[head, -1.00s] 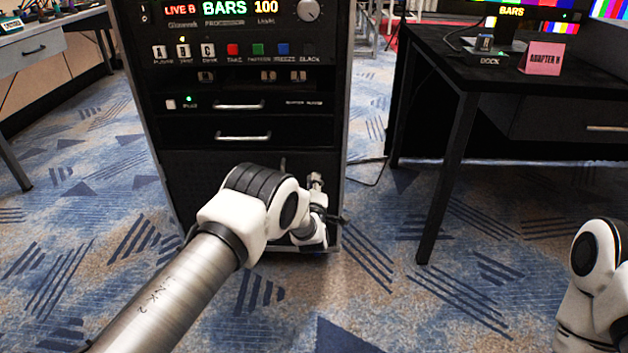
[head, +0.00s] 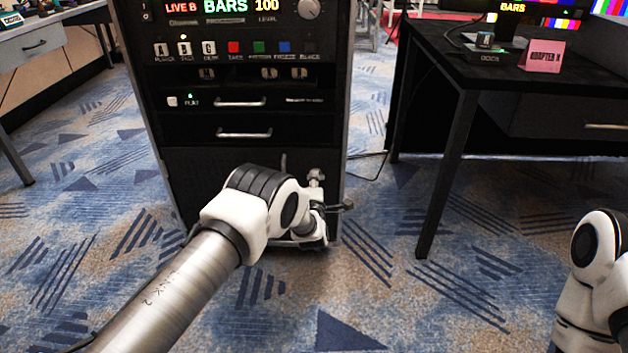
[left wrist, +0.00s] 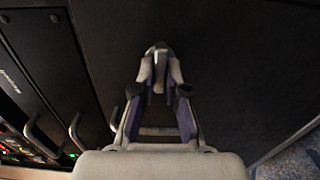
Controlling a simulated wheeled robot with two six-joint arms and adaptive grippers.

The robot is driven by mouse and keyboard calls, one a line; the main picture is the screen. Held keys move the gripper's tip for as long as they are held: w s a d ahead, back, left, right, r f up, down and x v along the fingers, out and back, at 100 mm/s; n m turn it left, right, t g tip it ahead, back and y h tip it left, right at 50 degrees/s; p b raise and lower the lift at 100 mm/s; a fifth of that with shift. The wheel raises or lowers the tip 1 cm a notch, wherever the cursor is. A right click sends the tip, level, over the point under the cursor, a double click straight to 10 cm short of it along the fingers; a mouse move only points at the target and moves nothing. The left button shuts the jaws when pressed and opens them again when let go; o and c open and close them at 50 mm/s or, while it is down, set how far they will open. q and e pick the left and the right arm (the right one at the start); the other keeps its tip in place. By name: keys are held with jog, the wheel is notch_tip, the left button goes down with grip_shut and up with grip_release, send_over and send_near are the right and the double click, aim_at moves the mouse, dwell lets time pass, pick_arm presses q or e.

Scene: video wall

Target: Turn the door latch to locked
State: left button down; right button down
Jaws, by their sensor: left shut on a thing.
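The black lower door (head: 215,180) of the equipment rack is closed-looking, with a small upright handle (head: 283,163). My left gripper (left wrist: 160,62) is at the right part of this door, and its dark fingers (head: 334,207) show small beside my wrist in the head view. In the left wrist view the fingers are shut around the grey latch lever (left wrist: 159,78). The fingers hide most of the latch, and I cannot read its setting.
Above the door are two drawer handles (head: 243,133) and a lit control panel (head: 235,48). A black desk (head: 445,75) with a pink card (head: 541,56) stands at the right. A cable lies on the carpet between rack and desk. Open carpet lies in front.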

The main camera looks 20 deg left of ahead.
pick_arm(q)
jog(key=c, duration=1.2)
grip_release()
jog(key=v, duration=1.2)
jog(key=shift+a, duration=0.1)
